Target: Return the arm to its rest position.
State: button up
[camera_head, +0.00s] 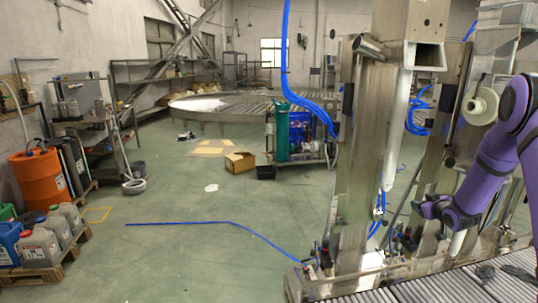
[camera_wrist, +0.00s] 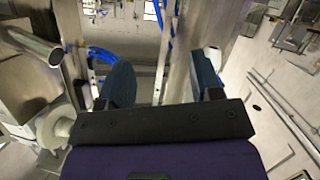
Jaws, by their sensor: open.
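My arm (camera_head: 493,165) is purple and shows at the right edge in the head view, bent, with its lower end in front of the metal machine frame. My gripper (camera_wrist: 163,78) shows in the wrist view with its two dark fingers wide apart. It is open and nothing sits between the fingers. In the head view the gripper end is small and dark, at the left tip of the arm, and its fingers are hard to make out there.
A steel post (camera_head: 362,165) and other machine uprights stand close to the arm. A roller conveyor (camera_head: 435,288) runs below it. A white spool (camera_head: 482,106) is beside the upper arm. Blue hoses (camera_head: 287,60) hang nearby. Open green floor (camera_head: 190,255) lies to the left.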

jog(key=s+a+r+m+g+h, duration=0.1)
jog(key=s+a+r, duration=0.15)
jog(key=r, duration=0.45)
jog(key=s+a+r+g+h, duration=0.1)
jog(key=s+a+r, duration=0.15)
jog(key=r, duration=0.55)
jog(key=s+a+r+m+g, duration=0.2)
jog(key=s+a+r, duration=0.7)
jog(key=s+r, duration=0.3)
jog(key=s+a+r+g+y, duration=0.1)
jog(key=s+a, duration=0.4)
jog(key=s, duration=1.1)
jog(key=s+a+m+g, duration=0.1)
jog(key=s+a+g, duration=0.3)
jog(key=s, duration=1.2)
jog(key=shift+s+a+r+y, duration=0.35)
jog(key=shift+a+y, duration=0.05)
jog(key=shift+a, duration=0.8)
